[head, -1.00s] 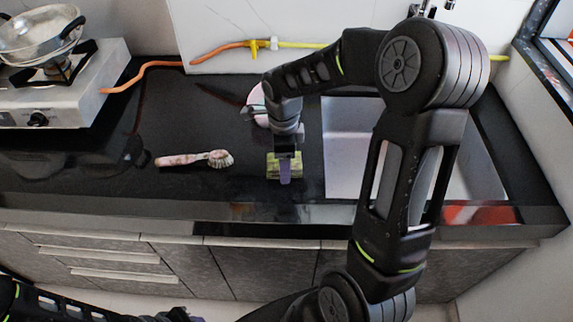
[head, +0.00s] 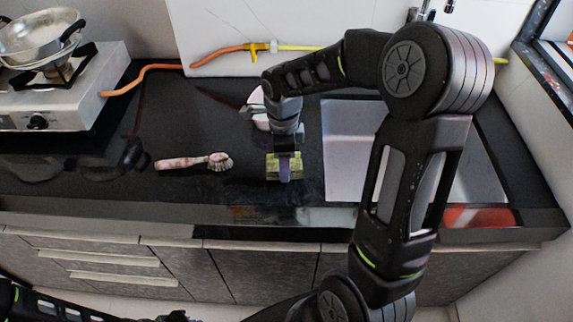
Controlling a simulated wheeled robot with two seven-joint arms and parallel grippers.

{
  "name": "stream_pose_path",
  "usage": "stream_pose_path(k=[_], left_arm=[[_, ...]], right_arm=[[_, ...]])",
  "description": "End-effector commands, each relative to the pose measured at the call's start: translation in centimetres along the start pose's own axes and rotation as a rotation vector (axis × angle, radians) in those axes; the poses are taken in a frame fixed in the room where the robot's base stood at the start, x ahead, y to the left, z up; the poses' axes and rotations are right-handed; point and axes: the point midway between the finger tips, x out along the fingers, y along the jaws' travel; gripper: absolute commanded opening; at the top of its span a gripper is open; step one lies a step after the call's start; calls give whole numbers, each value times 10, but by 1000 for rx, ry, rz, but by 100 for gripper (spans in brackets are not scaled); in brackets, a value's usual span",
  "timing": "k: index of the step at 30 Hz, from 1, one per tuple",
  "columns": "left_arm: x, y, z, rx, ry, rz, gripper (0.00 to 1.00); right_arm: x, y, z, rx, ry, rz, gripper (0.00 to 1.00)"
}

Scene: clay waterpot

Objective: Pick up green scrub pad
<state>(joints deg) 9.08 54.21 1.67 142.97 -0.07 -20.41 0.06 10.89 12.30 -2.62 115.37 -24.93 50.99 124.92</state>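The green scrub pad (head: 271,168) lies on the dark countertop left of the sink. My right gripper (head: 285,170) points down right over the pad, and its purple finger covers the pad's middle. The pad shows on both sides of that finger. The finger hides whether the gripper is open or closed on the pad. My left gripper (head: 172,317) is only partly in view at the bottom edge, low in front of the cabinets and far from the pad.
A pink-handled brush (head: 190,162) lies left of the pad. A pinkish round item (head: 260,118) sits behind my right wrist. The sink (head: 345,150) is to the right. A gas stove (head: 60,95) with a pan (head: 38,40) stands at the far left.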

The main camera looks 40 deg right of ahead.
Motion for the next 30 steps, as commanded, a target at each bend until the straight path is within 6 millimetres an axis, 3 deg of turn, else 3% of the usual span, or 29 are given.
stream_pose_path(k=[9, 15, 30], left_arm=[[3, -1, 0, 0, 0, 0, 24], [3, -1, 0, 0, 0, 0, 24], [3, -1, 0, 0, 0, 0, 24]], right_arm=[[-59, -1, 1, -1, -3, -5, 19], [-85, 0, 0, -1, -1, -2, 19], [-89, 0, 0, -1, -1, 0, 19]])
